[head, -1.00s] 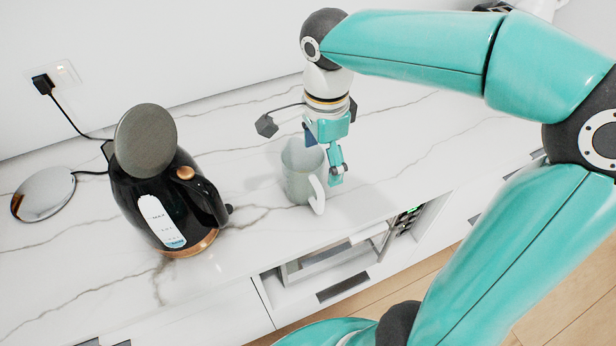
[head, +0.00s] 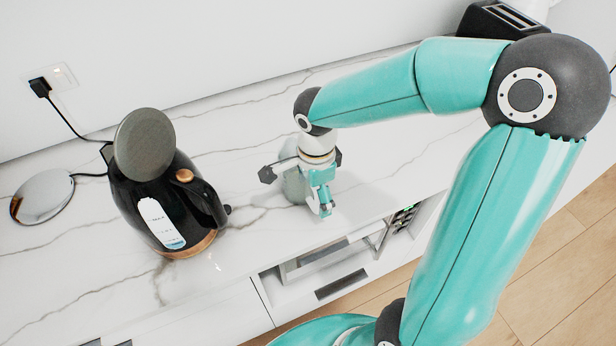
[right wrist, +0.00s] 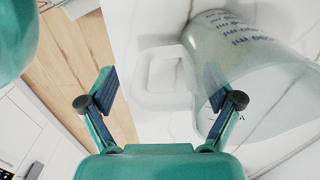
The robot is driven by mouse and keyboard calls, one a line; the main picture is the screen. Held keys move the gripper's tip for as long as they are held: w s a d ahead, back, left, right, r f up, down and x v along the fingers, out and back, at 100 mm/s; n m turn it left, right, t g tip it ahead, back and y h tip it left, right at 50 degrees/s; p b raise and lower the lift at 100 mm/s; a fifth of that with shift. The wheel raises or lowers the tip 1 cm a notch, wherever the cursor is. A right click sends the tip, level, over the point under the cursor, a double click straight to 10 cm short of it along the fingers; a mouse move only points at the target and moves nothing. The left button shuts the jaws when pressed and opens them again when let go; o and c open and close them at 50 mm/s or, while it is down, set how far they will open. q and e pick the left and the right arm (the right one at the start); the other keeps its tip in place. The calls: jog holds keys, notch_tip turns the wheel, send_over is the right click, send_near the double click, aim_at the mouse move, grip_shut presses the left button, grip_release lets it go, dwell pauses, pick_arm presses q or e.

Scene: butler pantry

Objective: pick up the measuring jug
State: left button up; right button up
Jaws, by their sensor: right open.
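The measuring jug (head: 292,186) is a pale, translucent grey-green vessel standing on the marble counter. In the head view my right gripper (head: 325,208) is over its right side and hides much of it. In the right wrist view the jug (right wrist: 268,88) fills the right side, with blue measuring marks visible inside. Its white loop handle (right wrist: 146,78) shows ahead, between the two fingertips in the picture. My right gripper (right wrist: 160,88) is open and empty. The right finger overlaps the jug's wall in view; contact cannot be told. My left gripper is not in view.
A black kettle (head: 155,195) with a copper base stands left of the jug. A round mirror-like disc (head: 42,198) lies at the far left, by a cable. A black toaster (head: 490,20) is at the back right. The counter's front edge is close to the gripper.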

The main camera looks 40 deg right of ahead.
jog(key=c, duration=1.5)
jog(key=shift+c, duration=0.3)
jog(key=shift+r, duration=0.15)
notch_tip(320, 180, up, 20)
